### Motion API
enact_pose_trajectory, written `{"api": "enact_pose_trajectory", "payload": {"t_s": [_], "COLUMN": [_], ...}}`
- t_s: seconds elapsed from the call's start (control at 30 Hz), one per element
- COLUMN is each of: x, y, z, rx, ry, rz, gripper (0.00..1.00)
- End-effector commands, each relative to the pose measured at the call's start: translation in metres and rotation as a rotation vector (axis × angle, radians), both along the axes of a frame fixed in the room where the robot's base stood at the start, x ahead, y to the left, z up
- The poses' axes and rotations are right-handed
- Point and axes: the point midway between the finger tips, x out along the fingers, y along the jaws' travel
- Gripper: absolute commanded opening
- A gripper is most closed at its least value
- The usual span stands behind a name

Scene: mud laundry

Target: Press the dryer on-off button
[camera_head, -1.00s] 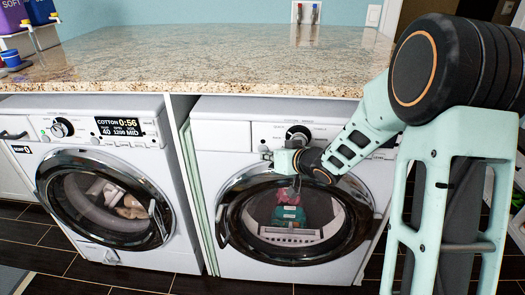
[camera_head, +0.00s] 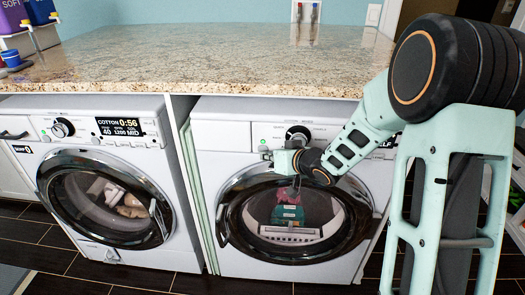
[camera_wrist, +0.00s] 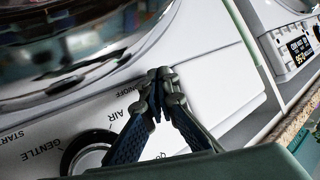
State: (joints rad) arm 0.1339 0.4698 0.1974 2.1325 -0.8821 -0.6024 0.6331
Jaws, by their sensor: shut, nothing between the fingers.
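The dryer (camera_head: 222,137) is the right-hand white front-loader, with a round knob (camera_head: 298,134) on its panel. My gripper (camera_head: 266,155) is at the left of that knob, low on the panel above the round door. In the wrist view, my gripper (camera_wrist: 160,76) has its fingertips together, with nothing between them. They are at the panel beside the printed ON/OFF label (camera_wrist: 127,88). The on-off button itself is hidden behind the fingertips. I cannot tell whether they touch it. A small green light (camera_head: 263,141) shows on the panel just above the fingertips.
A washer (camera_head: 80,122) with a lit display stands to the left. A granite counter (camera_head: 215,60) runs above both machines. The dryer door (camera_head: 228,225) is shut, with coloured things behind its glass. My arm covers the panel's right part.

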Motion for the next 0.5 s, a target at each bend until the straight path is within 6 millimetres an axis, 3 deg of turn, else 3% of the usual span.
{"api": "enact_pose_trajectory", "payload": {"t_s": [0.17,0.5], "x": [-0.004,-0.038], "y": [0.0,0.002], "z": [0.0,0.0], "rx": [-0.001,0.0], "ry": [-0.001,0.0], "rz": [0.0,0.0], "gripper": [0.0,0.0]}}
